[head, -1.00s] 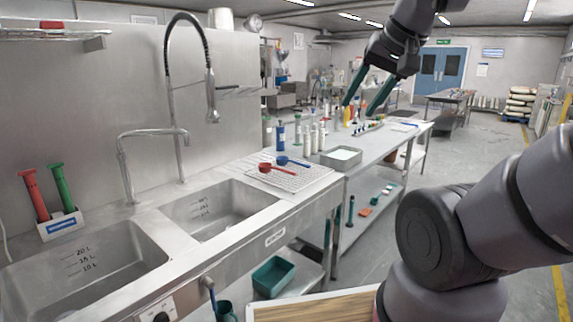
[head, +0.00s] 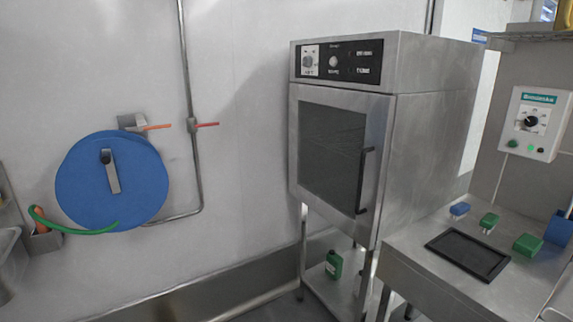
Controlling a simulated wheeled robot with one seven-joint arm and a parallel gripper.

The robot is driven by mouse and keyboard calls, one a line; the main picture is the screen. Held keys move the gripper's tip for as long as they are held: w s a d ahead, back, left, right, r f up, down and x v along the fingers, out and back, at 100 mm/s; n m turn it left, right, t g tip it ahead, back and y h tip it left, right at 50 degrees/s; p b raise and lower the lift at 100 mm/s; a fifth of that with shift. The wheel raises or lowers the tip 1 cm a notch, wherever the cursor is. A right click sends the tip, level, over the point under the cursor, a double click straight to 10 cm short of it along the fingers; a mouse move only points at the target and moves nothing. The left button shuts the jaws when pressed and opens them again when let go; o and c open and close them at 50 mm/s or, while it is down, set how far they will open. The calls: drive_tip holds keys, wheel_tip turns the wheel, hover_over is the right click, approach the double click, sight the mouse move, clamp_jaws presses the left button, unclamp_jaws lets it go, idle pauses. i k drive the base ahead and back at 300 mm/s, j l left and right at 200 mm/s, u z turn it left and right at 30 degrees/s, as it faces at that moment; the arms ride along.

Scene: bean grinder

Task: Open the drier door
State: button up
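The drier (head: 440,130) is a steel cabinet on legs, right of centre in the head view. Its door (head: 330,145) has a dark window and looks shut. A black vertical bar handle (head: 364,181) is on the door's right side. A control panel (head: 340,61) with a dial sits above the door. My gripper is not in the head view now, so its place relative to the handle and its opening do not show.
A steel bench (head: 420,270) with a black tray (head: 467,255) and green and blue brushes stands close on the drier's right. A green bottle (head: 334,265) is on the shelf below. A blue hose reel (head: 112,182) hangs on the left wall. The floor in front is mostly out of view.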

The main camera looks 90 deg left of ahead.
sight(380, 109)
drive_tip(key=u, duration=2.8)
drive_tip(key=i+l, duration=0.1)
drive_tip(key=i, duration=0.45)
drive_tip(key=i+l+z, duration=0.1)
drive_tip(key=i, duration=0.5)
